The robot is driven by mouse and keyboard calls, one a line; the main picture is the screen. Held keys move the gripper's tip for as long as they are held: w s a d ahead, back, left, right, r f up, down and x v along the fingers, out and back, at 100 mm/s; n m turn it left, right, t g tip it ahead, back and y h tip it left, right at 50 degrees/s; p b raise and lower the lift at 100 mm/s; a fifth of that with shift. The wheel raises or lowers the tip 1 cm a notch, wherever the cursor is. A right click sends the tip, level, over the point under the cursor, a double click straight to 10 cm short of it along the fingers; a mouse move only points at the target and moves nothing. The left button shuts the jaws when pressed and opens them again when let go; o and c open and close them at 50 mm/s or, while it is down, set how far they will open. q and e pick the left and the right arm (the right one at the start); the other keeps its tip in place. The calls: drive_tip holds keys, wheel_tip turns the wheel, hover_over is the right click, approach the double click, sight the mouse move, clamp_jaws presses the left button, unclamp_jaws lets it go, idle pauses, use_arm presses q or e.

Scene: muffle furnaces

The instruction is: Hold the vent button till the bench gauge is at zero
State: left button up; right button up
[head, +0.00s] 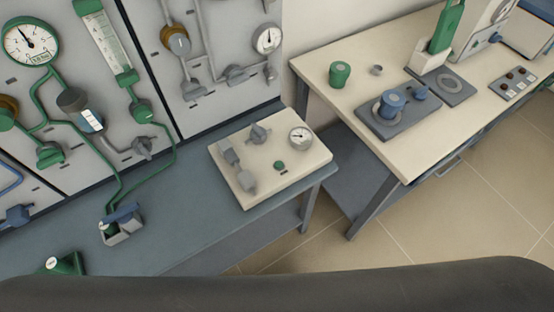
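A beige block (240,190) lies on the grey-blue bench, near its right end. A small round white gauge (300,138) stands at the block's right corner. Its needle is too small to read. Grey fittings (232,158) sit on the block's left side and a grey knob (259,134) at its back. Nothing touches the button. Neither of my grippers is in view.
A wall panel (215,125) carries a large gauge (30,42), a smaller gauge (267,39), valves and green tubing. A blue and grey fixture (122,224) sits on the bench. A beige table (345,110) with instruments stands right. A dark rounded shape crosses the bottom edge.

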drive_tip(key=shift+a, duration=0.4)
